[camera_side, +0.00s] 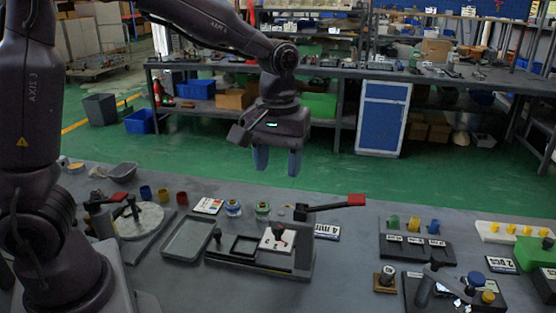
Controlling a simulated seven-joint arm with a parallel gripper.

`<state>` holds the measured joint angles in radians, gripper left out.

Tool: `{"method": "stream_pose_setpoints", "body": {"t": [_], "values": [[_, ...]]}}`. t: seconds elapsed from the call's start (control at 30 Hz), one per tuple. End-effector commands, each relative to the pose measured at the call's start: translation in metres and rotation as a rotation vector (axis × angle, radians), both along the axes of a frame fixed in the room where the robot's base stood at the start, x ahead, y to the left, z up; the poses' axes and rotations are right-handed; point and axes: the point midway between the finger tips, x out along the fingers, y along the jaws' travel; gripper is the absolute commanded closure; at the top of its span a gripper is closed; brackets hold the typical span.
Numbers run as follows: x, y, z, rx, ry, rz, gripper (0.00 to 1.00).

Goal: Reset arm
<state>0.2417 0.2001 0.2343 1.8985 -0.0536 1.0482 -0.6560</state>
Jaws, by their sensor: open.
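My gripper (277,160) hangs in the air above the back edge of the work table, fingers pointing down. Its two bluish fingers are apart with nothing between them. Below it and to the left on the table are two small jars with green and blue tops. No object touches the gripper.
On the grey table (340,285) stand a grey tray (188,238), a fixture with a red-handled lever (335,205), a round plate (142,219), a black block with coloured pegs (416,247) and a green block (533,257). A workbench (330,72) stands behind, across the green floor.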

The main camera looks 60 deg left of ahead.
Motion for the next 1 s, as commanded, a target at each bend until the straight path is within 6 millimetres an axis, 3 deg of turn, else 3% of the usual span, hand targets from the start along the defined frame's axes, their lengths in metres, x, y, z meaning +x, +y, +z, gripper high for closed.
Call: {"method": "stream_pose_setpoints", "body": {"t": [0.17,0.27,0.7,0.83,1.0], "values": [[0.001,0.000,0.000,0.001,-0.004,-0.044,0.50],[-0.008,-0.001,-0.010,0.002,0.012,-0.153,0.50],[-0.114,0.001,0.039,0.034,-0.250,-0.637,0.50],[-0.142,0.005,0.050,0.093,-0.348,-0.692,0.50],[-0.160,0.009,0.060,0.147,-0.434,-0.679,0.50]]}}
